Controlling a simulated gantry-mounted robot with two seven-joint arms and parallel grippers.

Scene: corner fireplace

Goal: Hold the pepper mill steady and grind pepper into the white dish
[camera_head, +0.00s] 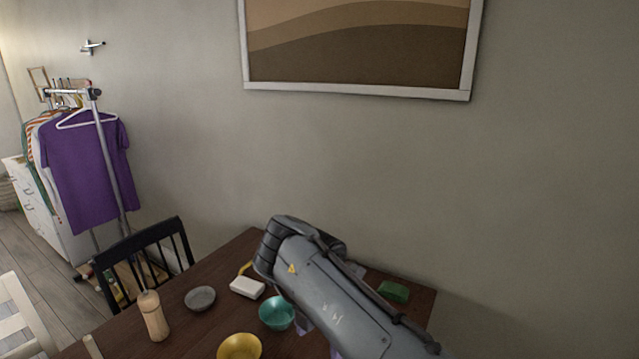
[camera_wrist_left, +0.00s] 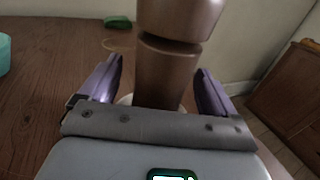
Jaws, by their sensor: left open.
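A dark brown pepper mill (camera_wrist_left: 168,75) stands upright in the left wrist view, with a narrow groove between its upper and lower parts. My left gripper (camera_wrist_left: 158,66) is open, with one purple finger on each side of the mill's lower body; a gap shows on both sides. A pale rim (camera_wrist_left: 125,99) shows low beside the mill; I cannot tell whether it is the white dish. In the head view my grey arm covers this part of the table and hides the mill. My right gripper is not seen.
On the dark wooden table (camera_head: 215,325) are a teal bowl (camera_head: 277,313), a yellow bowl (camera_head: 239,348), a grey dish (camera_head: 200,298), a white block-like object (camera_head: 247,287), a pale wooden bottle-shaped object (camera_head: 153,316) and a green block (camera_head: 393,291). A black chair (camera_head: 145,255) stands left; a wall is behind.

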